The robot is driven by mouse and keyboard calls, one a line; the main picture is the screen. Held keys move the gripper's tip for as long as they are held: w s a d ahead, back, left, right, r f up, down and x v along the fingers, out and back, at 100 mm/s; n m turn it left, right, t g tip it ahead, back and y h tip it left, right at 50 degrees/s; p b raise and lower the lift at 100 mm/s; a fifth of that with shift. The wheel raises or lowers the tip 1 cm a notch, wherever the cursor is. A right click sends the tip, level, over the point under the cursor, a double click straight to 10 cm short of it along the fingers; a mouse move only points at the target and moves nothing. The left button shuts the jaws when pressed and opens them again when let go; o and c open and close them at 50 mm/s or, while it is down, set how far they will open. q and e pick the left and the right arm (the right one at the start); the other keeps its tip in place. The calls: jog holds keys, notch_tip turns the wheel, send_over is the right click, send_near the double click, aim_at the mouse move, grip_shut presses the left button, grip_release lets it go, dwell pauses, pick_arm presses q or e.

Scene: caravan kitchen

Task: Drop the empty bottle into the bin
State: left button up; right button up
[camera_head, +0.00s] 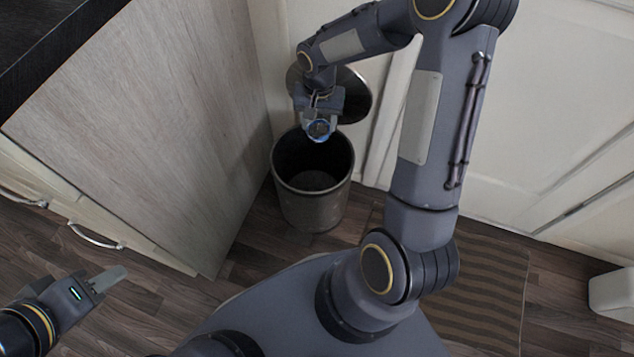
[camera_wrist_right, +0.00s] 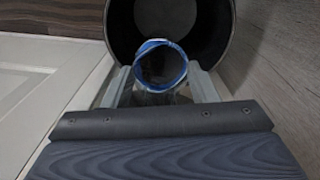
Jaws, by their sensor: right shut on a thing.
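The bin (camera_head: 313,205) is a dark round pedal-type bin on the floor, with its lid (camera_head: 352,95) tilted up behind it. Its inside looks empty. My right gripper (camera_head: 320,124) is shut on the bottle (camera_head: 319,130), which has a blue ring at its end, at the back rim of the bin opening. In the right wrist view the bottle (camera_wrist_right: 161,65) sits between the two fingers, and the bin's dark opening (camera_wrist_right: 190,22) lies beyond it. The rest of the bottle is mostly hidden. My left gripper (camera_head: 108,279) is low at the left, away from the bin; its finger gap is not clear.
A wooden cabinet side (camera_head: 160,130) stands close to the left of the bin. A pale door (camera_head: 540,120) is behind and to the right. A striped mat (camera_head: 480,290) and a white box (camera_head: 612,295) are on the floor at right.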

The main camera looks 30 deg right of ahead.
jog(key=shift+f+b, duration=2.1)
jog(key=shift+f, duration=0.8)
jog(key=o, duration=1)
jog(key=shift+r, duration=0.15)
notch_tip(320, 180, up, 8)
jog(key=p, duration=0.3)
jog(key=shift+f, duration=0.2)
